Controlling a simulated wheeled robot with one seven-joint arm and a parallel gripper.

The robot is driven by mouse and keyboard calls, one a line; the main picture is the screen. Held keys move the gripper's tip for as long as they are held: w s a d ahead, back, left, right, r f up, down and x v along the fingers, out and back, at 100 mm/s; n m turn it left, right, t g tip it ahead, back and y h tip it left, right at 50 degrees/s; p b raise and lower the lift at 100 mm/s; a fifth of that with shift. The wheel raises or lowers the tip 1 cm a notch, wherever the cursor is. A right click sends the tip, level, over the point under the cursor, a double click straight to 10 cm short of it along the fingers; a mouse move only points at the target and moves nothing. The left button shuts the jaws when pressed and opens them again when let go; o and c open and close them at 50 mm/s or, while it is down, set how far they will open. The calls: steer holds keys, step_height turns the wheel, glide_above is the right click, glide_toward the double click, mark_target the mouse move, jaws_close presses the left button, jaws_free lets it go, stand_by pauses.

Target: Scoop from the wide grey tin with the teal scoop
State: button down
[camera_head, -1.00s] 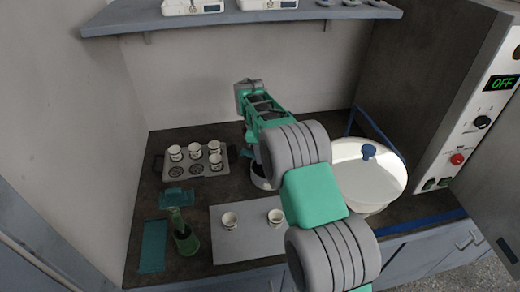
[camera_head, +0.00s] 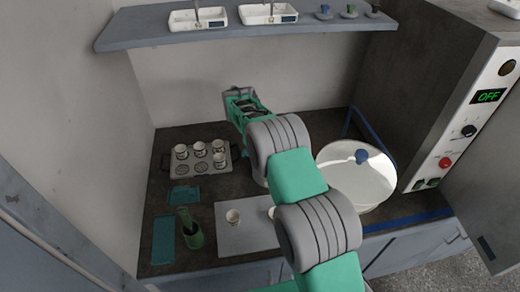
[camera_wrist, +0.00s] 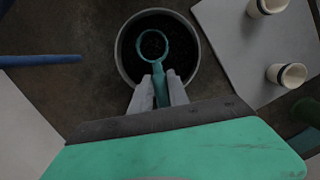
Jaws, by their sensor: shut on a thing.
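The teal scoop (camera_wrist: 162,88) is gripped by its handle between the two fingertips of my gripper (camera_wrist: 159,92), in the wrist view. Its round bowl shows as a teal ring over the wide grey tin (camera_wrist: 121,62). The tin holds dark material. The inside of the bowl looks dark; I cannot tell whether it holds material or how close it is to the surface. In the head view my arm hides the gripper, the scoop and most of the tin.
A grey board (camera_head: 234,238) with white cups (camera_head: 232,216) lies at the front. A large white bowl (camera_head: 378,192) stands at the right. A shelf (camera_head: 160,39) hangs above.

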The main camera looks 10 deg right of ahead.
steer(key=shift+r+h+p, duration=0.3)
steer(key=shift+h+p, duration=0.1)
steer(key=shift+p, duration=1)
steer(key=shift+a+g+p, duration=0.25)
steer(key=shift+g+p, duration=0.05)
steer(key=shift+p, duration=0.2)
steer(key=shift+f, duration=0.1)
